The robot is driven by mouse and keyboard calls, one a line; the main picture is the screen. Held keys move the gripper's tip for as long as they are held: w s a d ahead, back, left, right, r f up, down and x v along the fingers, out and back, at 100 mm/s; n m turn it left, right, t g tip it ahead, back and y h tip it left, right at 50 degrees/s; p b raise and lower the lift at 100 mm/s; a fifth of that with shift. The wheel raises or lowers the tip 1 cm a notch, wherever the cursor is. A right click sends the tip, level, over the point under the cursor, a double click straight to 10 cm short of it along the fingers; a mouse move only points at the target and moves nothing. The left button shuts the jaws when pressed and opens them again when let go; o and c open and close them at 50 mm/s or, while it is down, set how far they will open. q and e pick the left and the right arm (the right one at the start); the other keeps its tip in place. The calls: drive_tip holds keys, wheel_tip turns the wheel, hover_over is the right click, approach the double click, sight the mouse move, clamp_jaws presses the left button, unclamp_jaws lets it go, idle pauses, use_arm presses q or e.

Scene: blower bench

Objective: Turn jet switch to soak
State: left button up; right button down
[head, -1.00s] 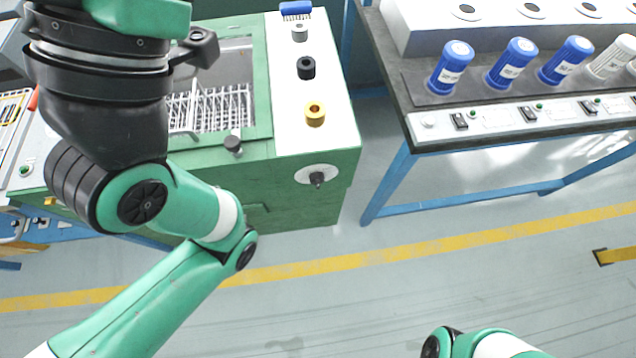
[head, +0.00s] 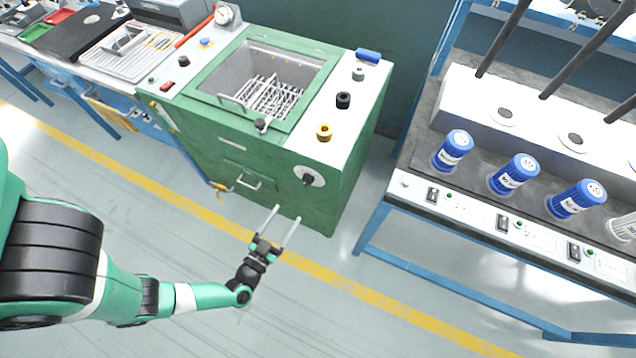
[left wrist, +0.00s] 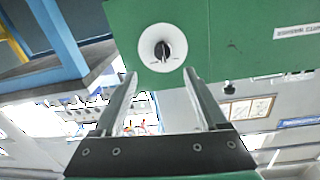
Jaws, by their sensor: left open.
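The jet switch (head: 308,177) is a black knob on a round white plate, on the front of the green machine (head: 290,160). In the left wrist view the jet switch (left wrist: 162,50) is at the top centre, just beyond the fingertips. Its small dial markings are too small to read. My left gripper (head: 287,213) is open and empty, its two fingers spread in front of the machine and pointing towards the switch. The fingers look apart from the switch. In the left wrist view the gripper (left wrist: 160,74) frames the space just below the plate. My right gripper is not in view.
The machine's top holds an open basin with a wire basket (head: 270,95), and yellow (head: 324,131) and black (head: 343,100) knobs. A bench with blue-capped jars (head: 513,173) stands to the right. The floor in front is clear, with a yellow line.

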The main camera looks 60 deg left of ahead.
sight(307, 181)
use_arm(q)
drive_tip(key=b+x, duration=0.4)
drive_tip(key=x, duration=0.8)
drive_tip(key=shift+s+a+r, duration=0.2)
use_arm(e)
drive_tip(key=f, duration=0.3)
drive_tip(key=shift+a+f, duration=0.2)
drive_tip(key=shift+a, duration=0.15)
use_arm(q)
clamp_jaws()
